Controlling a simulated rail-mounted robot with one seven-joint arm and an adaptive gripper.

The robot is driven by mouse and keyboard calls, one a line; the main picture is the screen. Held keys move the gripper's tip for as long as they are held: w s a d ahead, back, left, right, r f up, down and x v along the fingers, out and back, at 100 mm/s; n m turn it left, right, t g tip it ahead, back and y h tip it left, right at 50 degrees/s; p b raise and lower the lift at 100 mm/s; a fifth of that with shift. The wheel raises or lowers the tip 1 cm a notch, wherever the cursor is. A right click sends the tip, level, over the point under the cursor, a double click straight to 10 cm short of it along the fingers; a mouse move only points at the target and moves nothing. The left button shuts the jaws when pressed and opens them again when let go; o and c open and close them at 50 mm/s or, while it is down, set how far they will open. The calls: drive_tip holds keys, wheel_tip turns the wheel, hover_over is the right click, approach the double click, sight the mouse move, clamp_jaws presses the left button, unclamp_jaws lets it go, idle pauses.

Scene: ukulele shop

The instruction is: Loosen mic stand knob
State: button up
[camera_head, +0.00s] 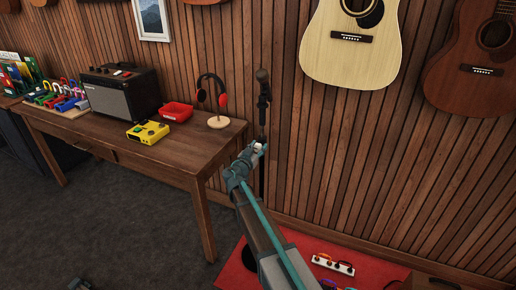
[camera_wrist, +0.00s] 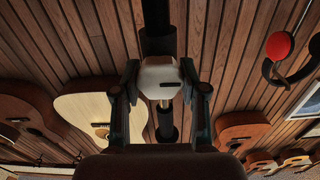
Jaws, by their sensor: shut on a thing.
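The mic stand (camera_head: 262,104) stands upright against the wood wall, with a dark microphone (camera_head: 262,75) at its top. Its dark pole (camera_wrist: 158,42) also runs through the middle of the wrist view. The pale knob (camera_wrist: 159,80) sits between my two fingers in the wrist view, with a dark slot on its face. My gripper (camera_head: 258,148) is shut on the knob, partway up the stand, and a small pale part shows at its tip in the head view. The stand's lower part is largely hidden behind my arm.
Guitars (camera_head: 350,60) hang on the wall above right. A red mat with a pedal (camera_head: 333,264) lies below.

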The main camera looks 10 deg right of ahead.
drive_tip(key=shift+f+n+b, duration=0.2)
drive_tip(key=shift+n+b, duration=0.2)
drive_tip(key=shift+b, duration=0.6)
drive_tip(key=shift+r+n+b, duration=0.15)
drive_tip(key=shift+n+b, duration=0.35)
drive_tip(key=o, duration=1.1)
drive_tip(key=shift+s, duration=0.1)
drive_tip(key=v, duration=1.2)
